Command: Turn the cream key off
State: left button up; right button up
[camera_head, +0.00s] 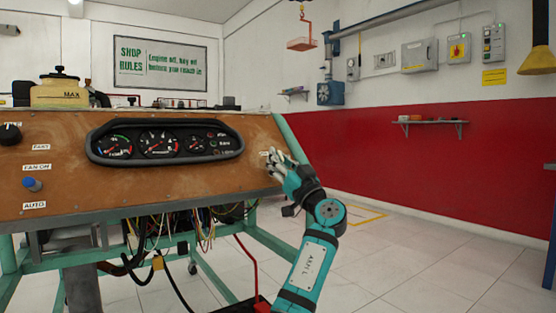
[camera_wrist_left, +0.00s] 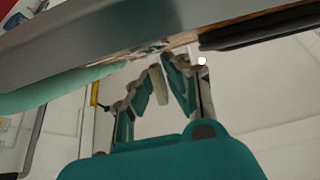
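The wooden engine panel (camera_head: 90,180) stands at the left in the head view. My left gripper (camera_head: 272,158) is at the panel's right end, right of the gauge cluster, and hides what it touches there. In the left wrist view, a cream oblong key (camera_wrist_left: 158,86) sits between the two fingers of my left gripper (camera_wrist_left: 163,72). The fingertips converge on both sides of the key and look closed on it; contact is hard to see exactly. The key's base at the panel is hidden. My right gripper is in neither view.
The black gauge cluster (camera_head: 165,142) is left of my gripper. A blue knob (camera_head: 32,184) and a black knob (camera_head: 10,133) are at the panel's far left. Wires (camera_head: 190,228) hang below the panel. The tiled floor (camera_head: 420,255) at right is mostly clear.

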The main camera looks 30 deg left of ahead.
pick_arm(q)
jog(key=o, duration=0.3)
jog(key=shift+o, duration=0.2)
jog(key=v, duration=1.2)
